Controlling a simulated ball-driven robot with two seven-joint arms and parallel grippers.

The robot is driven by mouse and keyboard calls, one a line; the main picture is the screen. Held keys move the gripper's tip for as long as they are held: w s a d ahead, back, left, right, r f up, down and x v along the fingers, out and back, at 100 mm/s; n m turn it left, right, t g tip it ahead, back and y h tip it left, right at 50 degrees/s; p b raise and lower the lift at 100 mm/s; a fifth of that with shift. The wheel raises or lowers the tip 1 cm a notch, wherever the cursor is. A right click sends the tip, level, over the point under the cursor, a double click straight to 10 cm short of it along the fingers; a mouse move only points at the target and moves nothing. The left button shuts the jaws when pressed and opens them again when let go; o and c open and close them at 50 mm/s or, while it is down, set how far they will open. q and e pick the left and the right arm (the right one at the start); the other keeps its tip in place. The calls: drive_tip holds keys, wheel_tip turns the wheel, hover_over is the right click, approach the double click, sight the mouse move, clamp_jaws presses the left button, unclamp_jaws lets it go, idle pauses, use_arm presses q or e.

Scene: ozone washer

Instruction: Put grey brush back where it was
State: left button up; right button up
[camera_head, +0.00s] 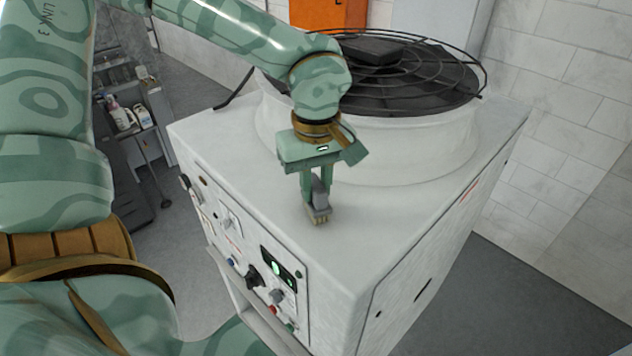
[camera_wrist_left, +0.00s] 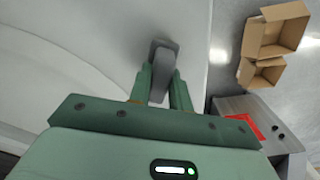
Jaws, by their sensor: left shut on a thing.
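The grey brush (camera_head: 319,196) is between the fingers of my left gripper (camera_head: 316,190), bristles pointing down. My left gripper is shut on it just over the front part of the white machine's top (camera_head: 250,165). The bristle end is at or very near the surface; I cannot tell if it touches. In the left wrist view the brush (camera_wrist_left: 160,62) sticks out between the two green fingers of the left gripper (camera_wrist_left: 160,85). My right gripper is not in view.
A black fan guard (camera_head: 430,75) on a round white housing takes up the back of the machine top. A control panel (camera_head: 245,255) with knobs is on the front side. Open cardboard boxes (camera_wrist_left: 275,35) lie on the floor. Shelves with bottles (camera_head: 122,115) stand at left.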

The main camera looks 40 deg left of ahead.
sight(316, 183)
use_arm(q)
drive_tip(key=o, duration=0.9)
drive_tip(key=shift+f, duration=0.1)
wheel_tip(316, 183, up, 12)
drive_tip(key=shift+r, duration=0.15)
